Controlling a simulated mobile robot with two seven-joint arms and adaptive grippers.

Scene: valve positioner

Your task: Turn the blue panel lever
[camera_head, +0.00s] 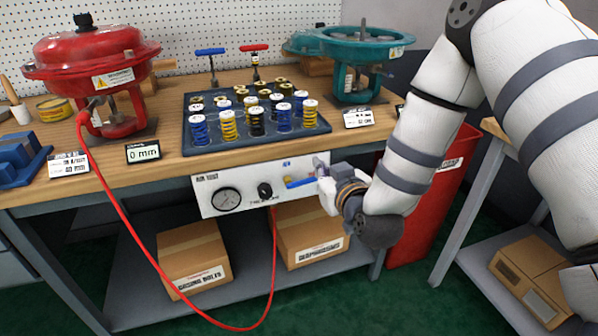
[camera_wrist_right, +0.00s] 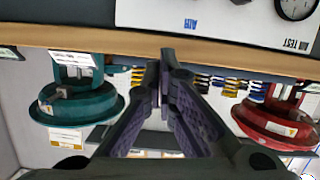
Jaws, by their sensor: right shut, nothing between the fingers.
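The blue panel lever (camera_head: 301,183) sits on the right part of the white air-test panel (camera_head: 237,192) under the bench's front edge. It points left and lies roughly level. My right gripper (camera_head: 321,170) is at the lever's right end, in front of the panel. In the right wrist view, its dark fingers (camera_wrist_right: 160,78) are shut together with nothing between them. Whether they touch the lever I cannot tell; the lever does not show clearly there. The panel (camera_wrist_right: 205,18) shows upside down along the top of that view. My left gripper is not in view.
The panel carries a round gauge (camera_head: 226,199) and a black knob (camera_head: 265,190). A red hose (camera_head: 133,253) loops from the red actuator (camera_head: 97,62) below the panel. A tray of springs (camera_head: 193,152) and a teal actuator (camera_head: 352,57) stand on the bench. A red bin (camera_head: 428,205) stands right.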

